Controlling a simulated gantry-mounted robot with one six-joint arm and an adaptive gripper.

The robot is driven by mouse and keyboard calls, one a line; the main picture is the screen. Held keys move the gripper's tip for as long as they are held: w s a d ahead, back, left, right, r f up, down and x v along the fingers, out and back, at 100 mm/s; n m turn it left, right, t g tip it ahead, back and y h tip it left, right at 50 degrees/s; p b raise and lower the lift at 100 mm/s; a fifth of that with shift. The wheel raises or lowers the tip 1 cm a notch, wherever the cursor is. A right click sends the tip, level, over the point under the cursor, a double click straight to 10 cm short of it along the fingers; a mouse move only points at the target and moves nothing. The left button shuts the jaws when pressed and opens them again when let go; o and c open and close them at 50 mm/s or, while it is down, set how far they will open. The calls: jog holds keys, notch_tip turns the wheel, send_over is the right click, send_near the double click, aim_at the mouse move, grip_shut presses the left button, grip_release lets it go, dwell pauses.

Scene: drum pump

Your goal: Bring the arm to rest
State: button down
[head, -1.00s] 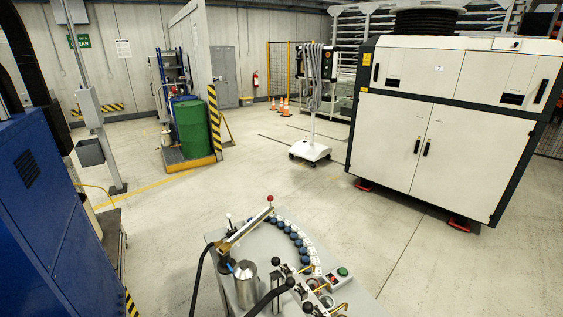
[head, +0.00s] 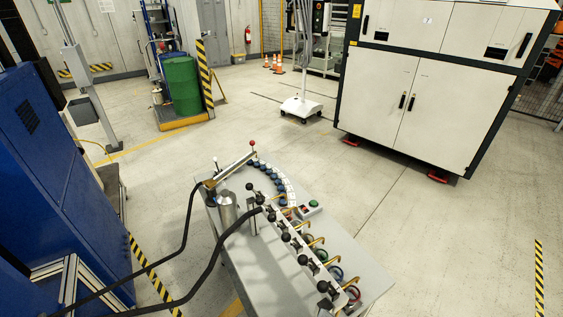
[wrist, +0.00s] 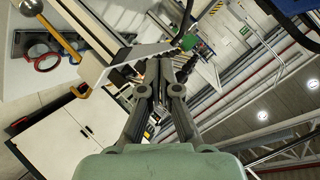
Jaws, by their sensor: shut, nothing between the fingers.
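My gripper (wrist: 165,72) shows in the wrist view, its two grey fingers brought together at the tips with nothing between them. The pale green gripper body (wrist: 160,163) fills the bottom of that view. The picture is strongly tilted, and a grey panel edge appears behind the fingertips; I cannot tell how far off it is. My gripper and arm do not show in the head view.
In the head view, a grey bench (head: 262,268) carries a lever with a red knob, a metal cylinder (head: 228,208) and several valves. Black hoses (head: 190,225) run left. A green drum (head: 182,86) and a white cabinet (head: 375,100) stand behind. Floor between is clear.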

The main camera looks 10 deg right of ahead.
jog(key=a+r+n+t+h, duration=0.1)
jog(key=a+r+n+h, duration=0.2)
jog(key=a, duration=0.5)
jog(key=a+r+n+h, duration=0.25)
jog(key=a+r, duration=0.25)
jog(key=a, duration=0.3)
notch_tip(320, 180, up, 23)
jog(key=p, duration=2.3)
notch_tip(320, 180, down, 39)
jog(key=b, duration=3.9)
jog(key=shift+y+b, duration=0.3)
jog(key=shift+y, duration=0.05)
